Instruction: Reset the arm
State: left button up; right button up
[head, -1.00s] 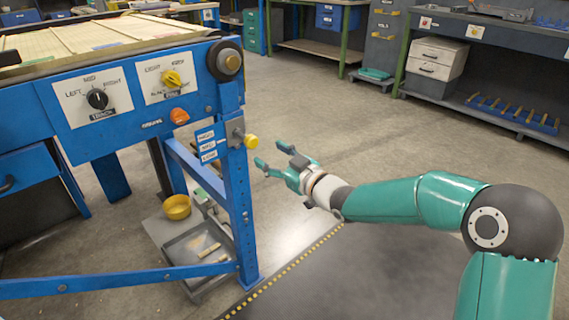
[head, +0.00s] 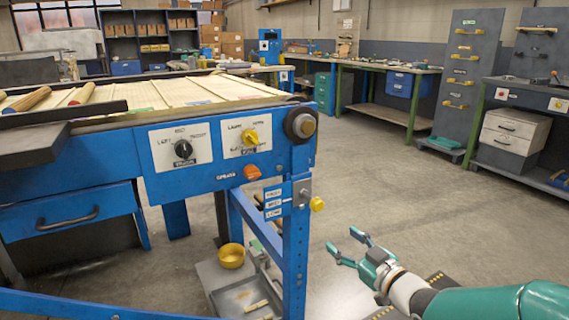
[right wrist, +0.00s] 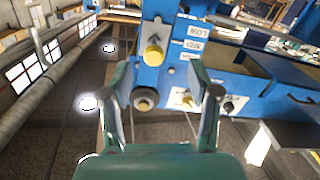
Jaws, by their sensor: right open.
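My right gripper (head: 346,247) is green and grey, with its two fingers apart and nothing between them. In the head view it hangs over the floor, right of the blue machine (head: 215,165) and apart from it. In the right wrist view the open fingers (right wrist: 165,95) point at the blue post, where a yellow knob (right wrist: 153,50) and a round dark knob (right wrist: 145,98) show between them. The right arm (head: 490,300) comes in from the lower right. My left gripper does not show.
The machine's front has a black dial (head: 183,149), a yellow dial (head: 250,137), an orange knob (head: 252,172) and a yellow side knob (head: 317,204). A yellow bowl (head: 231,256) sits low under it. Open floor (head: 400,190) lies to the right; benches line the back.

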jog(key=s+a+f+m+g+h, duration=0.1)
jog(key=s+a+f+m+g, duration=0.15)
jog(key=f, duration=0.65)
jog(key=s+a+f+m+g, duration=0.15)
jog(key=s+f, duration=0.25)
jog(key=f, duration=0.5)
jog(key=s+a+f+m+g+h, duration=0.1)
jog(key=s+f+g, duration=0.15)
jog(key=f, duration=0.65)
jog(key=s+a+f+m+g, duration=0.15)
jog(key=s+f+g, duration=0.35)
jog(key=s+f, duration=0.65)
jog(key=s+m+g+h+p, duration=0.1)
jog(key=s+m+g+p, duration=0.1)
jog(key=s, duration=1)
jog(key=shift+s+d+r+m+g, duration=0.15)
jog(key=shift+s+r+m+g, duration=0.25)
jog(key=shift+m+g, duration=0.4)
notch_tip(320, 180, up, 31)
jog(key=p, duration=3.1)
jog(key=shift+w+f, duration=0.1)
jog(key=shift+w, duration=0.05)
jog(key=shift+r, duration=0.2)
jog(key=c, duration=0.3)
jog(key=shift+c, duration=0.4)
